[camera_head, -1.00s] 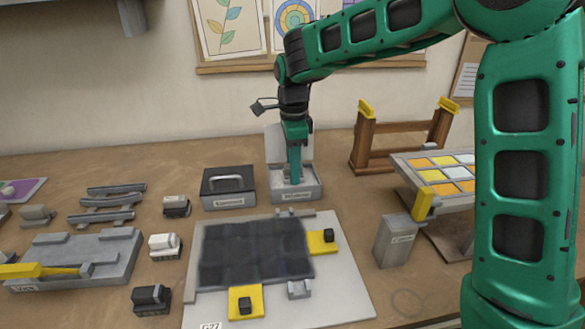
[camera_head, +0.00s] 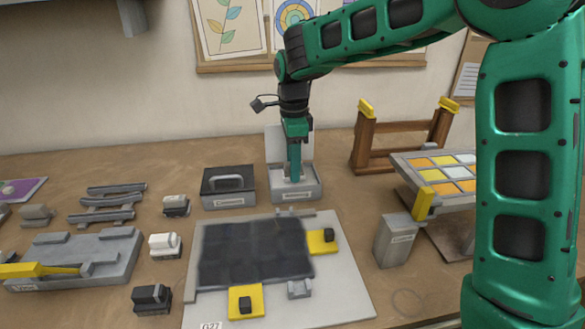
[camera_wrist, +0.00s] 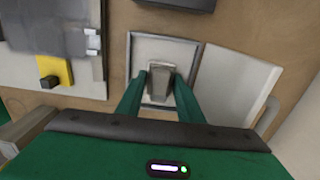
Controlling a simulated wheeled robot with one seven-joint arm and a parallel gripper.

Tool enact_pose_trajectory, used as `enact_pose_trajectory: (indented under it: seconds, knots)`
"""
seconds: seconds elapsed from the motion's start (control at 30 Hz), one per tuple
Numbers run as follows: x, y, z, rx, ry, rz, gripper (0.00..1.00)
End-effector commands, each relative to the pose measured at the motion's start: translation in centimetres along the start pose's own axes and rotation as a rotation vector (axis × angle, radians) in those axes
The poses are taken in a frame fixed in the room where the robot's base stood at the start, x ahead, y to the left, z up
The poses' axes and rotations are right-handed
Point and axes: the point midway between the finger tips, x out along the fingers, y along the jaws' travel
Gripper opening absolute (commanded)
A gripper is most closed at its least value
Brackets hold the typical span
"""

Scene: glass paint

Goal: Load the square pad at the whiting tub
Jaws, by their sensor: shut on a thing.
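The whiting tub (camera_head: 281,197) is an open pale grey box behind the dark panel, with its lid standing up at the back; its small label is too blurred to read. The tub also shows in the wrist view (camera_wrist: 133,62) with a pale inside. My gripper (camera_head: 294,178) points straight down into the tub. In the wrist view my gripper (camera_wrist: 160,86) is shut on a grey tapered block, which I take to be the square pad (camera_wrist: 160,80). The pad's underside is hidden, so I cannot tell whether it touches the whiting.
A lidded dark box (camera_head: 228,190) stands close left of the tub. A dark panel (camera_head: 255,250) lies on a white board in front, with yellow corner blocks. A wooden rack (camera_head: 362,142) and a tilted coloured glass panel (camera_head: 440,170) stand right. Several small brushes and blocks lie left.

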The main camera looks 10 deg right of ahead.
Motion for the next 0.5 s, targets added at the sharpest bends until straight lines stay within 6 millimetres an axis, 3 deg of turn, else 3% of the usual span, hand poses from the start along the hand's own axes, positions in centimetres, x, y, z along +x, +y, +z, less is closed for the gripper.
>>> enact_pose_trajectory:
  seconds: [0.5]
  knots:
    - [-3.8, 0.0, 0.1, -0.001, -0.001, -0.003, 0.16]
